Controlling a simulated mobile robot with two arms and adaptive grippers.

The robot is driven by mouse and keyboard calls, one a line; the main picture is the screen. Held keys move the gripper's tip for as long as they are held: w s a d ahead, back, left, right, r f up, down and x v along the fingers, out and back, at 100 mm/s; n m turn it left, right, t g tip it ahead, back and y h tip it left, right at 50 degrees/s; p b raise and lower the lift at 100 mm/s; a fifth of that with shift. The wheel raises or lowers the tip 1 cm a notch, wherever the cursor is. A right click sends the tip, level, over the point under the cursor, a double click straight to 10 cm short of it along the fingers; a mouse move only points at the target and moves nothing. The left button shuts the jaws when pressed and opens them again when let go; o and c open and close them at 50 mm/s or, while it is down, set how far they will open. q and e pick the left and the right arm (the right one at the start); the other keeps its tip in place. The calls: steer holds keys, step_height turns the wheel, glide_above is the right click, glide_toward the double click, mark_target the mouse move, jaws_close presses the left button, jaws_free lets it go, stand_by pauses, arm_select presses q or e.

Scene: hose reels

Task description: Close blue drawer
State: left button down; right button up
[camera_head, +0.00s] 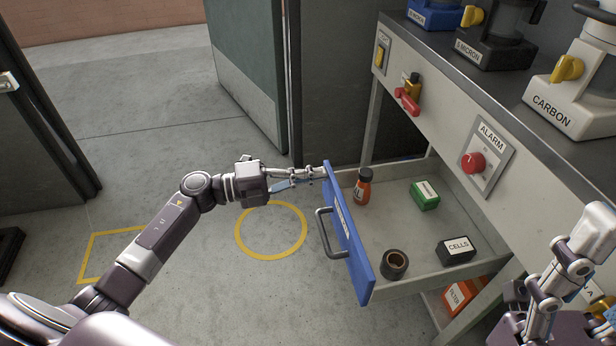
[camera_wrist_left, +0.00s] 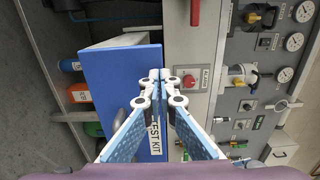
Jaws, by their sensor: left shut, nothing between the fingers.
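The blue drawer (camera_head: 345,232) is pulled out from the grey bench, with its blue front and grey handle (camera_head: 326,236) facing left in the head view. Its tray holds an orange bottle, a green box, a dark roll and a black box marked CELLS. My left gripper (camera_head: 322,172) is shut and empty at the far top corner of the drawer front; I cannot tell if it touches. In the left wrist view the shut fingers (camera_wrist_left: 160,78) are in front of the blue front (camera_wrist_left: 115,75), over its label. My right gripper (camera_head: 545,290) is at the lower right, its fingers unclear.
The bench top (camera_head: 470,75) carries filter canisters, including one marked CARBON (camera_head: 565,100). Its side has a red alarm button (camera_head: 473,162) and a red-handled valve (camera_head: 407,101). An orange box (camera_head: 460,296) lies below the drawer.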

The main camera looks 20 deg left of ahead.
arm_select(q)
steer(key=shift+w+d, duration=0.1)
steer(key=shift+d, duration=0.05)
steer(key=p+x, duration=0.1)
steer(key=x, duration=1)
steer(key=shift+w+d+r, duration=0.1)
steer(key=shift+w+d, duration=0.05)
steer(key=shift+d, duration=0.05)
steer(key=b+x, duration=0.1)
steer(key=x, duration=1)
steer(key=shift+w+d, duration=0.2)
steer(key=shift+d, duration=0.05)
